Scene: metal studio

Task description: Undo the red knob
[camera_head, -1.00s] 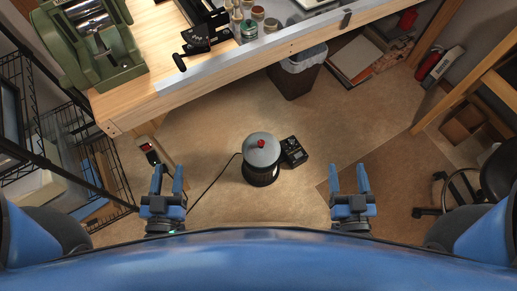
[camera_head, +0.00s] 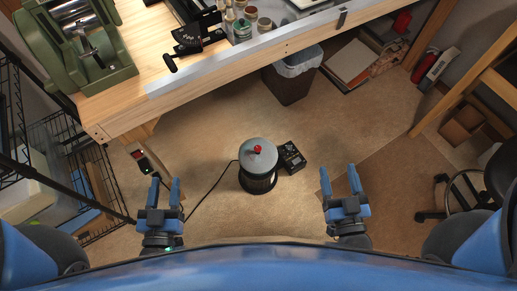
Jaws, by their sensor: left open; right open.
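A small red knob (camera_head: 258,149) sits on top of the grey lid (camera_head: 262,158) of a dark round canister (camera_head: 258,182). The canister stands upright on the floor near the middle of the head view. My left gripper (camera_head: 165,186) is open and empty, to the left of the canister and apart from it. My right gripper (camera_head: 339,182) is open and empty, to the right of the canister and apart from it. Neither gripper touches the knob.
A black box (camera_head: 291,157) stands against the canister's right side, and a cable runs off to the left. A wooden workbench (camera_head: 215,86) with a green machine (camera_head: 85,45) is beyond. A waste bin (camera_head: 293,77) stands under it. A wire rack (camera_head: 75,165) is at left.

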